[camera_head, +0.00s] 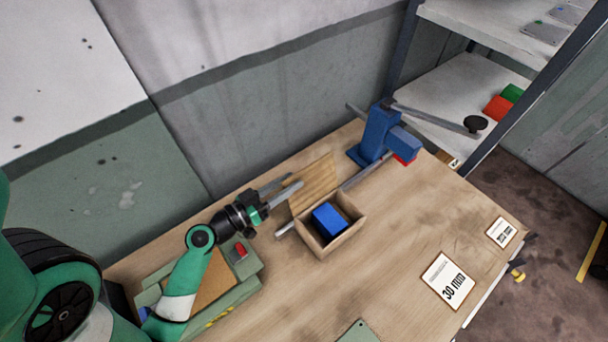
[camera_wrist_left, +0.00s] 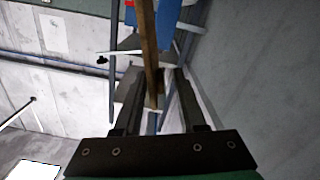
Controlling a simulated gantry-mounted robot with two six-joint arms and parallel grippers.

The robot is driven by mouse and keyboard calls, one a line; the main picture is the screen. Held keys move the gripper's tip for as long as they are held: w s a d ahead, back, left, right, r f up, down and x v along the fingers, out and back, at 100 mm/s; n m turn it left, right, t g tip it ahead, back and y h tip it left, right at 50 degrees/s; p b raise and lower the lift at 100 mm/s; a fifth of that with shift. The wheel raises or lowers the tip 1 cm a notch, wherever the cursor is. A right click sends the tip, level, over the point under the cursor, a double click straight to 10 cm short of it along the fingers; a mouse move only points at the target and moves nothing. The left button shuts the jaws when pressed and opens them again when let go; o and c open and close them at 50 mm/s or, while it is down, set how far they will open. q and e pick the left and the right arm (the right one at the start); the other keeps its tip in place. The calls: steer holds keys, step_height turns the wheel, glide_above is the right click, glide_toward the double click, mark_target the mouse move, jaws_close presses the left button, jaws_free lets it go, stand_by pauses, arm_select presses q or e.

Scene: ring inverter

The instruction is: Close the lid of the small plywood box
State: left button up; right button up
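The small plywood box (camera_head: 345,242) stands on the workbench with its lid (camera_head: 318,182) raised and roughly upright at the back. A blue block (camera_head: 329,218) lies inside the box. My left gripper (camera_head: 295,182) is at the lid's left edge, with its two fingers apart. In the left wrist view the lid shows nearly edge-on (camera_wrist_left: 148,45), running down towards the gap of the left gripper (camera_wrist_left: 157,78). I cannot tell whether a finger touches the lid. My right gripper is not in view.
A blue vise (camera_head: 378,135) stands behind the box to the right. A green tray (camera_head: 258,262) lies left of the box, under my left arm. White cards (camera_head: 447,281) lie at the right. The bench between box and cards is clear. A wall rises behind.

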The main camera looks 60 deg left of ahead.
mark_target(305, 172)
arm_select(q)
steer(key=x, duration=0.5)
steer(key=shift+w+a+r+p, duration=0.1)
steer(key=shift+w+r+p, duration=0.15)
steer(key=shift+p, duration=0.15)
steer(key=shift+s, duration=0.1)
jaws_close()
steer(key=shift+f, duration=0.1)
stand_by(0.8)
